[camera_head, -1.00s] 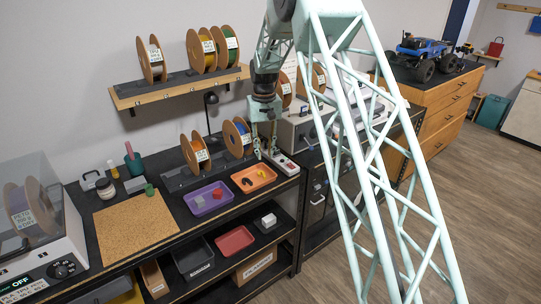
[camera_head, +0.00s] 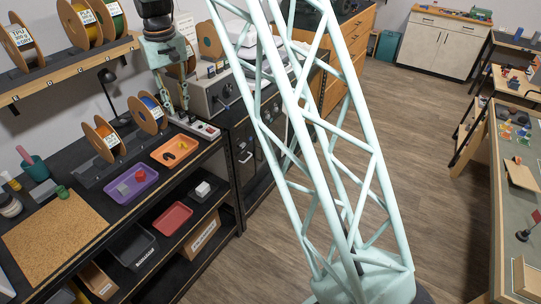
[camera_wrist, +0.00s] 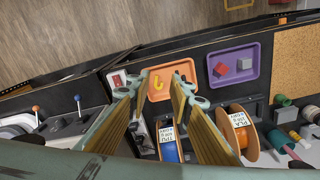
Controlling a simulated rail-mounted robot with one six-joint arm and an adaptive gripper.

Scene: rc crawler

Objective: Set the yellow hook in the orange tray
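The orange tray (camera_head: 158,160) sits on the dark bench top. A small yellow hook lies inside it, seen clearly in the wrist view (camera_wrist: 157,82). My gripper (camera_head: 179,113) points down above the bench, behind the tray in the head view. In the wrist view its two fingers (camera_wrist: 158,92) are spread wide, with the orange tray (camera_wrist: 152,96) showing between and beyond them. Nothing is held between the fingers. One finger partly covers the tray's side.
A purple tray (camera_head: 118,197) with a red and a grey block stands beside the orange one. Filament spools (camera_head: 104,138) stand behind the trays. A white box with a red part (camera_head: 205,131) lies right of the orange tray. A cork mat (camera_head: 55,240) lies at left.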

